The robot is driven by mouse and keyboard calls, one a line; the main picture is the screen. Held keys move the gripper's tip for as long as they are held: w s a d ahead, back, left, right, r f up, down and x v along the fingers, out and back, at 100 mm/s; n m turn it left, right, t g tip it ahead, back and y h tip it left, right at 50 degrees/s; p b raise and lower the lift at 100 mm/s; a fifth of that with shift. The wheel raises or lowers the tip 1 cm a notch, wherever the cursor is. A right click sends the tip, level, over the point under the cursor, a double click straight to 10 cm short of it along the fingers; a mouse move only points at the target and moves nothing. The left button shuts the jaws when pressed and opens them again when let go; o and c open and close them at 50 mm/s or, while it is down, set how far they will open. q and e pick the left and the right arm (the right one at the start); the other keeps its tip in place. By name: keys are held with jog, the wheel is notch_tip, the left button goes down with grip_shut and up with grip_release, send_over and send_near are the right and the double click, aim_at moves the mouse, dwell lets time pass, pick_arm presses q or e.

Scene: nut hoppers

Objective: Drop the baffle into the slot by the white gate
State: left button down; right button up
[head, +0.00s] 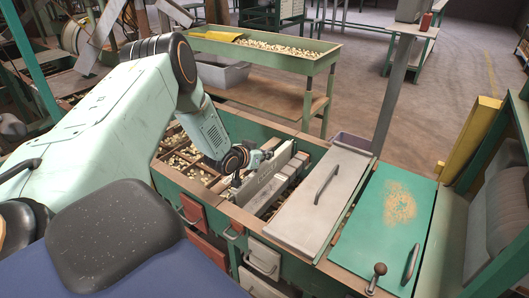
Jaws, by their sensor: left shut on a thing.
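My left arm comes in from the left, and its gripper (262,161) is over the hopper bench. It is shut on a pale grey flat plate, the baffle (268,184), which stands on edge over an open hopper bay. The white gate (262,256) with a handle is on the bench front, below that bay. Red gates (191,211) are to its left. The slot is largely hidden by the plate and gripper, so I cannot tell whether the plate's lower edge is in it. My right gripper is not in view.
Left of the plate are compartments with nuts (183,165). Right of it are a closed grey lid (323,193) with a handle and a green panel (386,226) with crumbs, a handle and a knob. Behind stands a green tray table (318,66) of nuts.

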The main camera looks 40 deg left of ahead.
pick_arm(q)
jog(key=shift+f, duration=0.1)
dwell(0.3)
jog(key=c, duration=1.4)
grip_release()
jog(key=shift+f, duration=0.1)
jog(key=shift+s, duration=0.15)
jog(key=v, duration=0.6)
jog(key=shift+s+d+r, duration=0.15)
jog(key=shift+s+r, duration=0.3)
jog(key=shift+s, duration=0.1)
